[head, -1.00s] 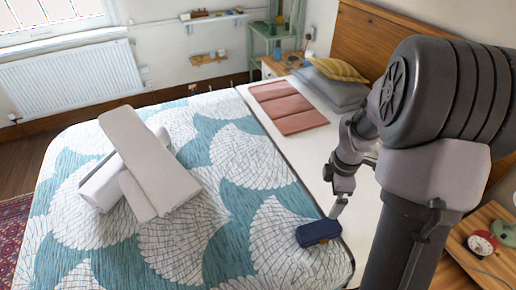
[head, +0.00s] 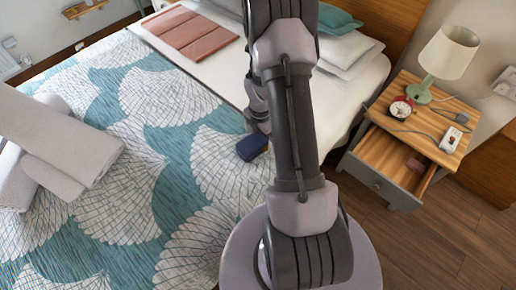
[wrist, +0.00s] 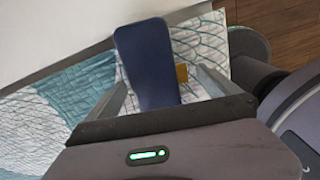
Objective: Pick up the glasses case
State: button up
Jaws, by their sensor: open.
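The glasses case (head: 252,147) is a dark blue, rounded box lying on the patterned bedspread near the bed's edge. In the head view my arm hides part of its right side. In the wrist view the glasses case (wrist: 148,62) lies lengthwise between the two fingers of my gripper (wrist: 163,78). The gripper is open, with a finger on each side of the case. Its near end is hidden behind the gripper body. A small mustard-coloured piece (wrist: 181,73) shows at its right side; I cannot tell if it is attached.
Grey-white rolled towels (head: 60,145) lie on the bed at left. Folded pink cloth (head: 192,36) and pillows (head: 345,45) are toward the headboard.

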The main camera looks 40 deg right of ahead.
jog(key=shift+f, duration=0.75)
jog(key=shift+r, duration=0.15)
jog(key=shift+c, duration=0.2)
jog(key=shift+w, duration=0.1)
jog(key=c, duration=1.4)
jog(key=shift+r, duration=0.1)
jog(key=shift+c, duration=0.2)
